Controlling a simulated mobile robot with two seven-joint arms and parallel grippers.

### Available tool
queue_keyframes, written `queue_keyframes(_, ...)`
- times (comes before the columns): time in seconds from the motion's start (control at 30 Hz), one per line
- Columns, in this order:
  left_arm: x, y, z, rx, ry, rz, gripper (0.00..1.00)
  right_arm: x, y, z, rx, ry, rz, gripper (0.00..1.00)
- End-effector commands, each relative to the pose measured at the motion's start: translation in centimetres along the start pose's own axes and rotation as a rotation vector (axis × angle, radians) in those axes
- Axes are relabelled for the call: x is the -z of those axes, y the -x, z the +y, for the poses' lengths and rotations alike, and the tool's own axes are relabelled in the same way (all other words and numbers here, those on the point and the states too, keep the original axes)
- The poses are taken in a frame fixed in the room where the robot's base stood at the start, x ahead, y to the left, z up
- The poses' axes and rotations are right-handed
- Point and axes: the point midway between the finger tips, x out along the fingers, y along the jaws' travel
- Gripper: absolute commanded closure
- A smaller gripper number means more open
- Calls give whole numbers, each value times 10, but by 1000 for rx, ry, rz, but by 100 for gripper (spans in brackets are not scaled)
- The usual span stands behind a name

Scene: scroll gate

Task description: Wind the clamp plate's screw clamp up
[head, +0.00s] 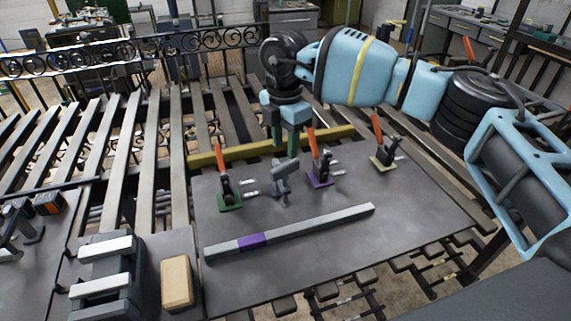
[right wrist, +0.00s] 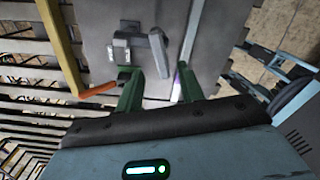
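The grey clamp plate (head: 330,235) lies flat on the slatted bench. A small grey screw clamp (head: 281,178) stands on it between a green-based toggle clamp (head: 227,194) and a purple-based one (head: 319,170). My right gripper (head: 285,147) points down just behind and above the screw clamp, apart from it as far as I can see. In the right wrist view its green fingers (right wrist: 160,90) are spread with nothing held; a grey bar, likely part of the screw clamp (right wrist: 159,52), shows beyond the gap. My left gripper is out of view.
A long grey bar (head: 310,226) with a purple band lies across the plate's front. A yellow-based toggle clamp (head: 383,155) stands at the right. A yellow beam (head: 230,155) runs behind. A tan block (head: 177,281) and a grey fixture (head: 106,275) stand at the front left.

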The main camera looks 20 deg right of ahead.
Motion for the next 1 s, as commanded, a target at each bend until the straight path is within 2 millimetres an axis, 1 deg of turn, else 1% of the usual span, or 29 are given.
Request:
queue_keyframes(0.03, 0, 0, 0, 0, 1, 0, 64, 0, -8, -1, 3, 0, 0, 62)
queue_keyframes(0.2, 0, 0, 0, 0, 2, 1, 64, 0, -34, -1, 3, 1, 1, 62)
queue_keyframes(0.4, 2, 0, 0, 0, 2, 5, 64, 0, -58, -1, 1, 1, 0, 62)
queue_keyframes(0.6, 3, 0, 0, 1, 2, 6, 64, 0, -67, 0, 0, 2, 0, 62)
queue_keyframes(0.83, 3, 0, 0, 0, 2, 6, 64, 0, -67, 0, 0, 2, 0, 62)
queue_keyframes(1.0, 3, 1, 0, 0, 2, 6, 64, 0, -67, 0, 0, 2, 0, 84)
